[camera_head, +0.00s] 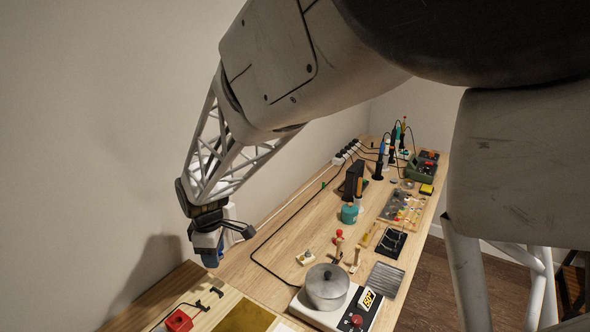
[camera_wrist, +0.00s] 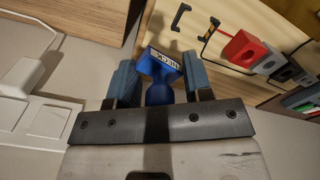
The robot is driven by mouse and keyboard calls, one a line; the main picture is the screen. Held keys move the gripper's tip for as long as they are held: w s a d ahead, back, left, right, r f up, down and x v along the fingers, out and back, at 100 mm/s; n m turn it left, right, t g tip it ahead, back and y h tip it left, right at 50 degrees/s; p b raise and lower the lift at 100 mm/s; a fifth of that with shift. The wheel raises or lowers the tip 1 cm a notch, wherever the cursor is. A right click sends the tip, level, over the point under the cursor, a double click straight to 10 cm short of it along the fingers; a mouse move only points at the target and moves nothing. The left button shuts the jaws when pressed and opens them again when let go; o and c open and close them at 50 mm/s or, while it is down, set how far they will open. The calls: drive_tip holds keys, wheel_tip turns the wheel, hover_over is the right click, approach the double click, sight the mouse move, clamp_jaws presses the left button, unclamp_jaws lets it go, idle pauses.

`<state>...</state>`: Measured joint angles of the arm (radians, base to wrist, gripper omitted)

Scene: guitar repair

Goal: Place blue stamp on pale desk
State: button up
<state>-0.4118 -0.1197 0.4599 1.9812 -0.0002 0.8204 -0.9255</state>
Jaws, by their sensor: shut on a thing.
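The blue stamp (camera_wrist: 157,92) is held between the two fingers of my gripper (camera_wrist: 160,78) in the wrist view. Its white label with dark lettering faces the camera. In the head view my gripper (camera_head: 208,243) hangs at the left, near the wall and the left edge of the woodwork, with a bit of blue below it. The pale wooden desk (camera_head: 282,238) runs from the front to the far back of the head view. The stamp appears raised, apart from any surface; its exact height cannot be told.
A pot (camera_head: 326,286) stands on a white hot plate at the front. A red block (camera_head: 179,321) and black hooks lie at the front left. A black cable crosses the desk. Soldering tools and a parts tray (camera_head: 403,209) stand farther back. Bare wood lies left of the cable.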

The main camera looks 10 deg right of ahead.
drive_tip(key=w+d+f+m, duration=0.1)
drive_tip(key=w+d+m, duration=0.1)
drive_tip(key=w+d, duration=0.5)
drive_tip(key=m, duration=0.4)
hover_over(308, 226)
wheel_tip(308, 226, down, 10)
drive_tip(key=r, duration=0.1)
drive_tip(key=shift+s+d+f, duration=0.1)
drive_tip(key=shift+f, duration=0.15)
drive_tip(key=shift+f, duration=0.1)
drive_tip(key=shift+f, duration=3)
drive_tip(key=shift+f, duration=1.9)
drive_tip(key=shift+f, duration=0.15)
